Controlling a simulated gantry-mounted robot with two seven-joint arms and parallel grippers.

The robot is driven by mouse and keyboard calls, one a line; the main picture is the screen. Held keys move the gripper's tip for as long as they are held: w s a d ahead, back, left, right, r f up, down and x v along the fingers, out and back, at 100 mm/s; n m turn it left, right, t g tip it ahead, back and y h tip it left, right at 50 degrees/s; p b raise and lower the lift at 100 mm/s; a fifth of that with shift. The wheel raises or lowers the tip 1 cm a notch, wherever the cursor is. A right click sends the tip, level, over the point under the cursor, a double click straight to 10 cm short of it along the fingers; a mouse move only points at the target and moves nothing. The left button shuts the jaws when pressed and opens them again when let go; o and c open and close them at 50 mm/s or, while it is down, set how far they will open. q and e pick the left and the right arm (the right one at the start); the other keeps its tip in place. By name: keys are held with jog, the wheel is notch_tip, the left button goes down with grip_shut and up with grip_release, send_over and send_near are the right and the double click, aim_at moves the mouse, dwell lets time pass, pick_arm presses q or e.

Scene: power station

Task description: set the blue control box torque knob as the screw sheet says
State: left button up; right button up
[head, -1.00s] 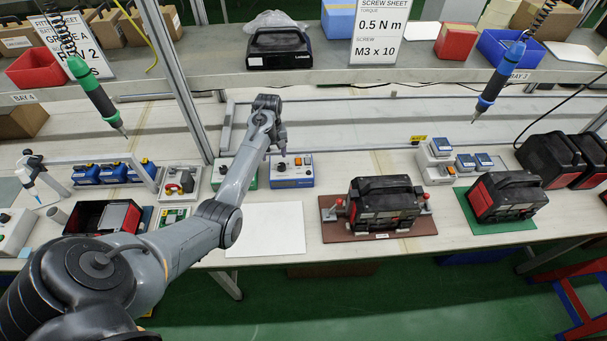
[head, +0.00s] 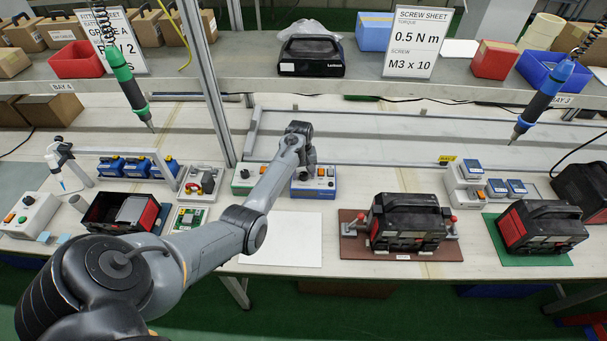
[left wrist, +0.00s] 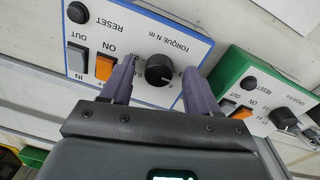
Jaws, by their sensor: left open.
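The blue control box (head: 314,186) stands on the bench beside the green one; in the left wrist view it is upside down (left wrist: 190,48). Its black torque knob (left wrist: 160,70) sits between the two fingers of my left gripper (left wrist: 158,78), with a visible gap on each side. My left gripper (head: 308,160) is above the back of the blue box in the head view, its fingers mostly hidden there. The knob's pointer setting is too small to read. The screw sheet (head: 418,40) on the shelf reads torque 0.5 N m, screw M3 x 10. My right gripper is not in view.
The green control box (head: 243,180) is close beside the blue one; it also shows in the left wrist view (left wrist: 243,85). A white sheet (head: 275,240) lies in front. A black power pack (head: 408,225) sits on a brown mat at right. A blue screwdriver (head: 540,100) hangs at right.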

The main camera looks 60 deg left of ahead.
pick_arm(q)
jog(key=shift+f, duration=0.3)
jog(key=shift+c, duration=0.2)
jog(key=c, duration=1)
jog(key=shift+r, duration=0.1)
